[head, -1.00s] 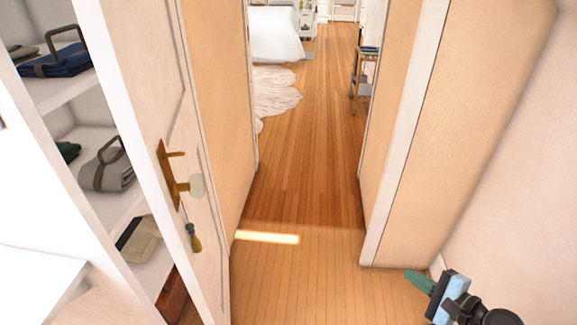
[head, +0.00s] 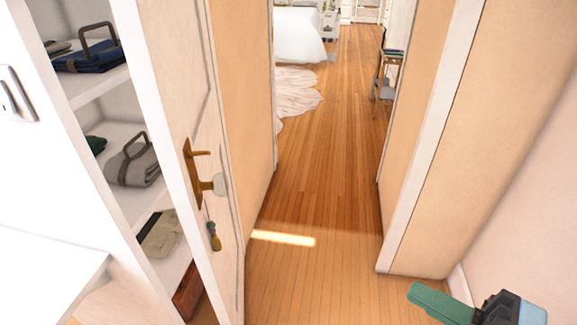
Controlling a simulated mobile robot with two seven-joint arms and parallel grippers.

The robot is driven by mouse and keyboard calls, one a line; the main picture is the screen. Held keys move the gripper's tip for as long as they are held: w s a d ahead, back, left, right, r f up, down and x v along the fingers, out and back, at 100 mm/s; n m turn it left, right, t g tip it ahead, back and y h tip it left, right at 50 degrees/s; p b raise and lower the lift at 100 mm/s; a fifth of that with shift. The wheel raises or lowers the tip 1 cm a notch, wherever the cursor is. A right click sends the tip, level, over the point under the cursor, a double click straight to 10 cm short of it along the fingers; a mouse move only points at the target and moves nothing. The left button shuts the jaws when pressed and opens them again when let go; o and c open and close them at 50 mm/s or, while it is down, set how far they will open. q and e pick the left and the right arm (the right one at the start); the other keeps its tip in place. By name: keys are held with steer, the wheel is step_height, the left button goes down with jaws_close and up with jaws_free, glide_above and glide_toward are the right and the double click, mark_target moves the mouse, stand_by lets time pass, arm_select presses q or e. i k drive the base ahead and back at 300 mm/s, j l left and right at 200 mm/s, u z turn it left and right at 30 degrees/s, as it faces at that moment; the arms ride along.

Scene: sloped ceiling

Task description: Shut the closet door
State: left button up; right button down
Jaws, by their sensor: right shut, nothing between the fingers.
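The closet door (head: 192,90) is a white panel door standing open at the left, its edge toward me. It has a brass handle plate (head: 193,172) with a pale knob and a small hanging ornament (head: 214,237) below. Behind it the closet shelves (head: 108,85) show folded cloths and bags. My right gripper (head: 425,296) shows at the lower right with green fingers, shut and empty, over the floor near the right wall and well apart from the door. My left gripper is out of view.
A wooden-floored passage (head: 325,175) runs ahead, clear, to a room with a white bed (head: 298,38) and a pale rug (head: 296,92). A wall end (head: 440,190) juts in at the right. A small side table (head: 384,75) stands beyond it.

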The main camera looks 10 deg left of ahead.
mark_target(165, 43)
steer(key=i+j, duration=0.1)
steer(key=j, duration=0.2)
steer(key=i+j, duration=0.1)
steer(key=j, duration=0.2)
steer(key=i+j, duration=0.15)
steer(key=j, duration=0.2)
steer(key=i+j, duration=0.1)
steer(key=j, duration=0.2)
